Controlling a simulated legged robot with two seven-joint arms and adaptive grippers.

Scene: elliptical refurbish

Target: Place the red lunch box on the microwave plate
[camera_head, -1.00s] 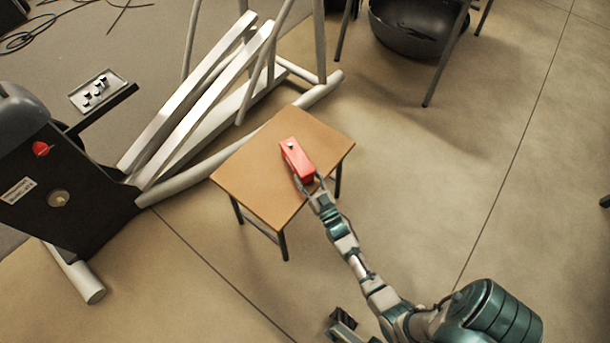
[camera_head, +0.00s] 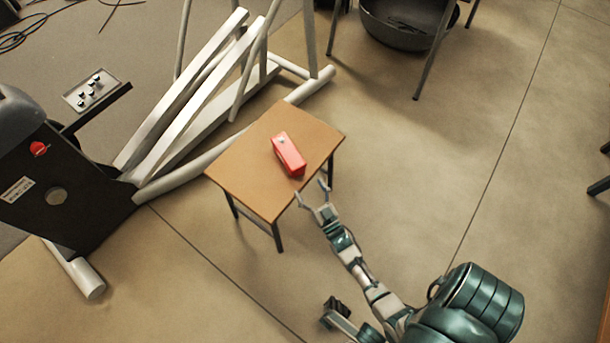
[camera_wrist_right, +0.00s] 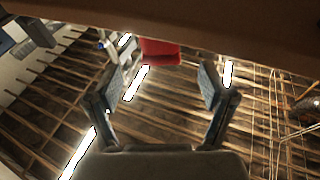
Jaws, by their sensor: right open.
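The red lunch box (camera_head: 289,154), a long red block with a small pale spot on top, lies on the small wooden table (camera_head: 245,180) in the head view. My right gripper (camera_head: 312,192) is open and empty, just off the table's near right edge and apart from the box. In the right wrist view, the open fingers (camera_wrist_right: 168,85) stand either side of a gap, with part of the red box (camera_wrist_right: 160,52) beyond them against the brown table (camera_wrist_right: 230,42). No microwave or its plate shows.
A white and black elliptical machine (camera_head: 180,110) stands close behind and left of the table. A dark round bowl (camera_head: 405,25) sits under a metal-legged stand at the top. The floor (camera_head: 430,170) right of the table is clear.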

